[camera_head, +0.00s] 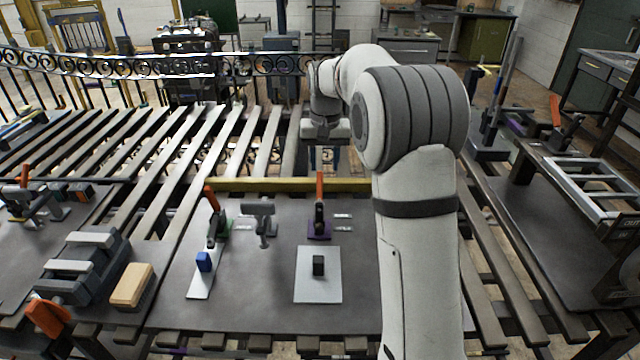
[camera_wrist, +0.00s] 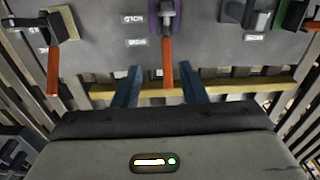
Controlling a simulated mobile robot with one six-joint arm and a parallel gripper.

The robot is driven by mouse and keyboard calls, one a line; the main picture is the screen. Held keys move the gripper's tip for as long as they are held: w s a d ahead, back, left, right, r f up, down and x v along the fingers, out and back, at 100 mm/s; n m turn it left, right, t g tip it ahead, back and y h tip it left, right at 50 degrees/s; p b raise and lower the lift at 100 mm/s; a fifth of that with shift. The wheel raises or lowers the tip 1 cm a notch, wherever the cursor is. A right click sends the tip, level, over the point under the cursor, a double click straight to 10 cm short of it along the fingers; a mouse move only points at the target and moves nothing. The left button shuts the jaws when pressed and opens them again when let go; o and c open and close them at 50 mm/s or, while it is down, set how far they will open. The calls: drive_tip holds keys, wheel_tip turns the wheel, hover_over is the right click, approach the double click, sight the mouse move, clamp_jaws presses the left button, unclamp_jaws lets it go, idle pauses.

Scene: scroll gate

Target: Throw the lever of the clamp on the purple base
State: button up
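The clamp on the purple base (camera_head: 319,230) stands on the dark plate, left of my arm in the head view. Its orange lever (camera_head: 320,188) points up. In the wrist view the purple base (camera_wrist: 154,22) is at the top middle, and the orange lever (camera_wrist: 168,72) reaches down into the gap between my fingers, nearer the right one. My gripper (camera_head: 326,158) hangs beyond and above the clamp, fingers down. In the wrist view my gripper (camera_wrist: 158,82) has its fingers spread apart, with no clear contact on the lever.
A grey clamp (camera_head: 260,218) and a green-based clamp (camera_head: 218,232) with an orange lever stand to the left. Another orange-levered clamp (camera_wrist: 58,28) shows in the wrist view. A yellow bar (camera_head: 265,184) runs behind the plate. A pale panel with a black block (camera_head: 318,266) lies in front.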

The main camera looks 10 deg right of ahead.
hover_over(320, 180)
drive_tip(key=shift+g, duration=0.3)
wheel_tip(320, 180, down, 4)
drive_tip(key=shift+s+f, duration=0.1)
drive_tip(key=shift+f, duration=0.4)
wheel_tip(320, 180, down, 8)
drive_tip(key=shift+r+p, duration=0.25)
drive_tip(key=shift+p, duration=0.05)
drive_tip(key=shift+c, duration=0.4)
clamp_jaws()
